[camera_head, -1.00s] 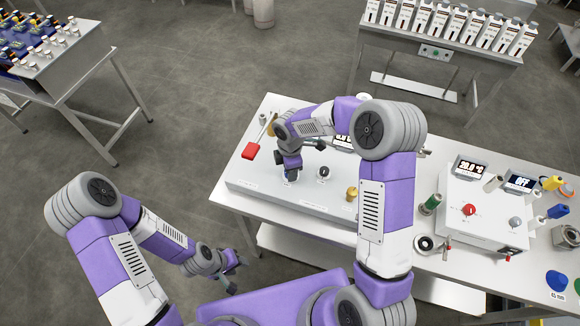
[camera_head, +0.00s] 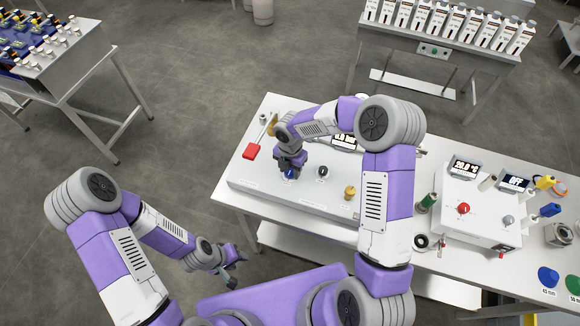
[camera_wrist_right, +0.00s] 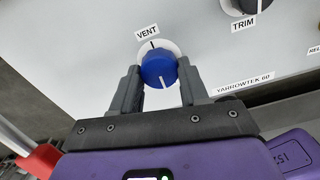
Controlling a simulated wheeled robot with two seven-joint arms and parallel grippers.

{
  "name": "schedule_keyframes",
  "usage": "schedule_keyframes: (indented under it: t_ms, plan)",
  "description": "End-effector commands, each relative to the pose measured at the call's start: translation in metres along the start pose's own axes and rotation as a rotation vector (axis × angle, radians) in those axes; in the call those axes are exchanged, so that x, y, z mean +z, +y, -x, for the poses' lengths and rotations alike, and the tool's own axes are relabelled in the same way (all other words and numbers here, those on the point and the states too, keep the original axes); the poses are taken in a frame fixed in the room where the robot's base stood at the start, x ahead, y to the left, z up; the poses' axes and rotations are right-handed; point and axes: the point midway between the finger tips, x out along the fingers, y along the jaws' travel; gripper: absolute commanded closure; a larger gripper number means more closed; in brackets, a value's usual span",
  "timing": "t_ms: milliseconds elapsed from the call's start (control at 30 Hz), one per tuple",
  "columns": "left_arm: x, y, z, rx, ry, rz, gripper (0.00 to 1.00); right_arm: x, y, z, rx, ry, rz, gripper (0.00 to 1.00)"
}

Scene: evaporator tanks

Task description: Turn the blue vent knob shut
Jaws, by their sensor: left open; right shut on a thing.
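The blue vent knob (camera_wrist_right: 157,68) sits on the white panel below the VENT label (camera_wrist_right: 147,32) in the right wrist view. A white line on its face points down, and a black mark shows on the collar above it. My right gripper (camera_wrist_right: 159,75) has one finger on each side of the knob and is shut on it. In the head view, the knob (camera_head: 289,174) shows as a bit of blue under my right gripper (camera_head: 290,163). My left gripper (camera_head: 230,268) is open and empty, low over the floor in front of the bench.
A black TRIM knob (camera_head: 323,171) is right of the vent knob. A brass fitting (camera_head: 350,192) stands further right, and a red handle (camera_head: 251,151) lies left. A white control box (camera_head: 468,215) with displays stands on the bench's right part.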

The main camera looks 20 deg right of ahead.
Motion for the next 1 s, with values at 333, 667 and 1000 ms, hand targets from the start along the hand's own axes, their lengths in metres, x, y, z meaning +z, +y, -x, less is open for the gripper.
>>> schedule_keyframes:
  t_ms: [333, 667, 1000]
  plan:
    - [0.0001, 0.0008, 0.0021, 0.000, 0.000, 0.000, 0.57, 0.0010, 0.0012, 0.0017, 0.004, -0.004, 0.053, 0.86]
    - [0.0001, 0.0008, 0.0021, 0.000, 0.000, 0.000, 0.57, 0.0010, 0.0012, 0.0016, 0.004, -0.004, 0.053, 0.53]
    - [0.0001, 0.0008, 0.0020, 0.000, 0.000, 0.000, 0.57, 0.0002, 0.0004, 0.0005, 0.001, -0.001, 0.051, 0.30]
